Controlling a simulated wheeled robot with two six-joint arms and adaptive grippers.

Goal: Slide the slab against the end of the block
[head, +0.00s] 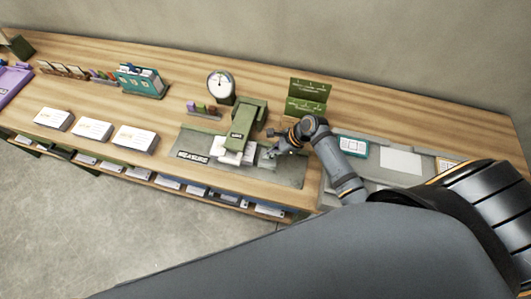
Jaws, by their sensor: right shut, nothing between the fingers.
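My right gripper (270,152) is shut and empty, low over the mat, just right of the pale pieces and the block's near end. Whether it touches anything there cannot be told. My left gripper is not in view.
A round white dial (220,85) stands behind the block. A green sign (307,95) stands at the back right. Several white card stacks (135,138) line the front left. A teal holder (140,81) stands farther back. Grey trays (400,163) lie right of my forearm.

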